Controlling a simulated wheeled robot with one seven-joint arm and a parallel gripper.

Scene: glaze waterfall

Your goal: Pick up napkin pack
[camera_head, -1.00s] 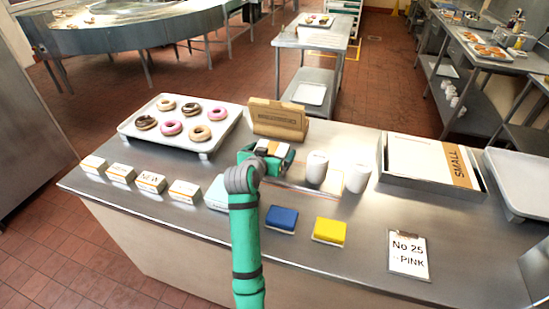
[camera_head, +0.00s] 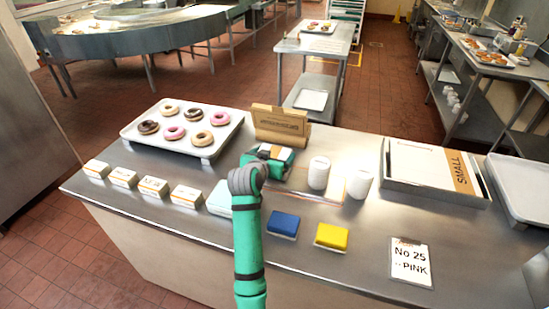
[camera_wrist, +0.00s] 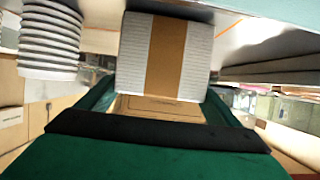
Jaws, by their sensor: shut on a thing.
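The napkin pack (camera_wrist: 135,60), pale with a broad brown band, is between the two fingers of my gripper (camera_wrist: 163,95) in the wrist view. My green gripper (camera_head: 270,160) is shut on it above the middle of the counter, just in front of the open cardboard box. In the head view only a small pale and brown part of the pack (camera_head: 268,151) shows between the fingers. I cannot tell whether the pack touches the counter.
White cup stacks (camera_head: 318,173) stand close right of my gripper. The cardboard box (camera_head: 281,127) is behind it, a donut tray (camera_head: 185,150) at left. Blue (camera_head: 283,223) and yellow (camera_head: 331,235) packs lie in front. A shallow box (camera_head: 400,186) is at right.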

